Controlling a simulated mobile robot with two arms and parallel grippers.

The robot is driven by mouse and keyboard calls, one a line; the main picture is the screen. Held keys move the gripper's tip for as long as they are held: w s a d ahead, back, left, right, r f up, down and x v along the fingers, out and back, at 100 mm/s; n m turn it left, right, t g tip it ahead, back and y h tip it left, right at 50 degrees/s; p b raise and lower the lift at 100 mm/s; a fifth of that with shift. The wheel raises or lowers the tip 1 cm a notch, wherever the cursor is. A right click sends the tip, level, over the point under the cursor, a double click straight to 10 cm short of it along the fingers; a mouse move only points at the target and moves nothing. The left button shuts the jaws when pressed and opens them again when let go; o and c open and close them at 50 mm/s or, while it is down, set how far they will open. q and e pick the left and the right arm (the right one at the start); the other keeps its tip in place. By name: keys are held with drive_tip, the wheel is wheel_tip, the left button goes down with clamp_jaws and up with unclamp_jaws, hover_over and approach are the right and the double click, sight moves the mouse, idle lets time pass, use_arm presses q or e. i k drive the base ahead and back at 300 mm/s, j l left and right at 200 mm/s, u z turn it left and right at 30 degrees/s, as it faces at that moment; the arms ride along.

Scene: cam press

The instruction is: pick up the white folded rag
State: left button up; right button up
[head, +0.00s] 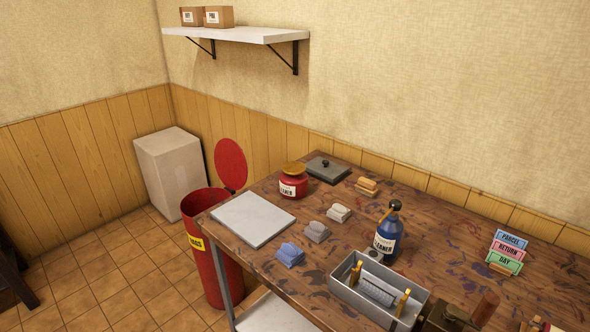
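The white folded rag (339,212) lies on the wooden workbench (307,278), left of the blue cleaner bottle (387,236). A grey folded rag (316,231) lies just in front of it, and a blue folded rag (290,254) lies in front of that. The three rags sit apart in a slanting row. Neither of my grippers shows in the head view.
A grey metal tray (345,291) holding yellow-handled items stands right of the rags. A pale flat plate (253,219) lies at the bench's left. A red cleaner jar (293,181) stands behind. A red bin (206,266) with its lid open stands beside the bench.

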sight(338, 213)
drive_tip(key=i+j+z, duration=0.3)
drive_tip(key=j, duration=0.35)
drive_tip(key=i+j+z, duration=0.15)
drive_tip(key=j, duration=0.2)
drive_tip(key=i+j+z, duration=0.15)
drive_tip(key=j, duration=0.2)
